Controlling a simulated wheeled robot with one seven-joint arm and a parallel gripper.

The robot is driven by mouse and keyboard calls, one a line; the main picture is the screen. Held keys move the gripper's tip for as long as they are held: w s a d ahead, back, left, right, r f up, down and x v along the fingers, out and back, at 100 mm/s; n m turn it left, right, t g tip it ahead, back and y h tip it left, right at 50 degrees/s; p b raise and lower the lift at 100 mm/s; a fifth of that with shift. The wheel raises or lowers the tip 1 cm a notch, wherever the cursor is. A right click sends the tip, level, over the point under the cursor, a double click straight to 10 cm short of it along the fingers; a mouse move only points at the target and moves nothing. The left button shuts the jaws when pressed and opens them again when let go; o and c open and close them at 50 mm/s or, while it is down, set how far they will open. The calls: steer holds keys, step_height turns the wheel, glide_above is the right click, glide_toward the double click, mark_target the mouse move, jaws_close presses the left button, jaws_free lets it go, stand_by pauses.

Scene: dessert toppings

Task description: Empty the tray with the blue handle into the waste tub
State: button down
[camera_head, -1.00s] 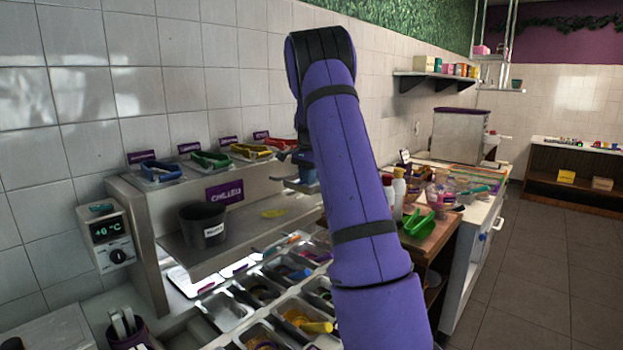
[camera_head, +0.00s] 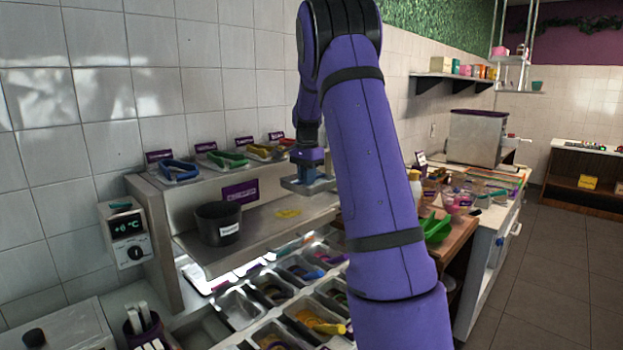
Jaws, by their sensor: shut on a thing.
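My gripper (camera_head: 308,158) points down in front of the wall shelf's right end, partly behind my own purple arm. It is shut on a small grey tray (camera_head: 297,187) with a blue part at the jaws, which appears to be its handle. The tray hangs in the air, looks about level, and its contents cannot be made out. The waste tub (camera_head: 219,222) is a dark open bucket with a white label. It stands on the steel ledge, left of the held tray and apart from it. Its inside is mostly hidden.
Blue, green and yellow tongs (camera_head: 178,170) lie on the raised shelf (camera_head: 200,185) behind the tub. Several steel topping pans (camera_head: 240,308) sit below in the counter. A yellow item (camera_head: 288,213) lies on the ledge.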

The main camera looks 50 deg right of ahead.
steer(key=s+a+r, duration=0.1)
steer(key=a+r, duration=0.3)
steer(key=a, duration=0.9)
steer(key=s+a+r, duration=0.2)
steer(key=a+r, duration=0.2)
steer(key=a, duration=1)
stand_by(0.8)
stand_by(0.3)
